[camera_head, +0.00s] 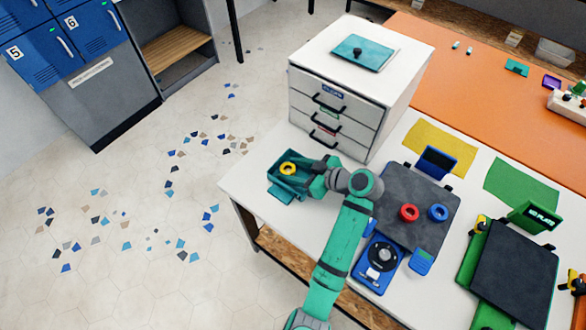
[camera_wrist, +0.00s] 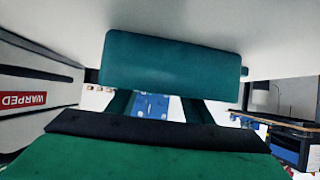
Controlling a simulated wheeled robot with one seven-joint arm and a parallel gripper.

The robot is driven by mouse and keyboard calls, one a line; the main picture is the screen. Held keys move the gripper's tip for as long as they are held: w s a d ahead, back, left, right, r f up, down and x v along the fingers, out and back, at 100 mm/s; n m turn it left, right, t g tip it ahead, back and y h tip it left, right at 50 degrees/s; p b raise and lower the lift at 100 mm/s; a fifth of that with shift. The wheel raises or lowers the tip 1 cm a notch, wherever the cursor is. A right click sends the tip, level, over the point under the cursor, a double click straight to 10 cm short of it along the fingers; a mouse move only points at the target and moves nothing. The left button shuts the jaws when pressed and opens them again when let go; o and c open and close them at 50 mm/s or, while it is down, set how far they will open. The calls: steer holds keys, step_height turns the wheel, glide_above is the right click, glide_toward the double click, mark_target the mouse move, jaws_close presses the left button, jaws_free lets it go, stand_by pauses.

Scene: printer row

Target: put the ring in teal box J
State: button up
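A small open teal box (camera_head: 279,182) stands near the left corner of the white table, below the drawer cabinet; its letter is not legible. A yellow ring (camera_head: 288,169) shows within the box's outline, toward its back. A red ring (camera_head: 409,213) and a blue ring (camera_head: 438,212) lie on a dark printer bed (camera_head: 388,187). My gripper (camera_head: 312,178) is at the right side of the box, very close to it; contact is unclear. A teal block (camera_wrist: 172,62) fills the upper middle of the wrist view. The fingertips are not clear in either view.
A white drawer cabinet (camera_head: 317,78) stands just behind the box, with a teal lid (camera_head: 375,59) on top. A blue device (camera_head: 378,262) sits in front of the printer bed. A red "WARPED" label (camera_wrist: 23,100) shows at left in the wrist view. Open floor lies left of the table.

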steer(key=v, duration=1.2)
steer(key=shift+s, duration=0.1)
steer(key=shift+r, duration=0.1)
steer(key=shift+a, duration=0.1)
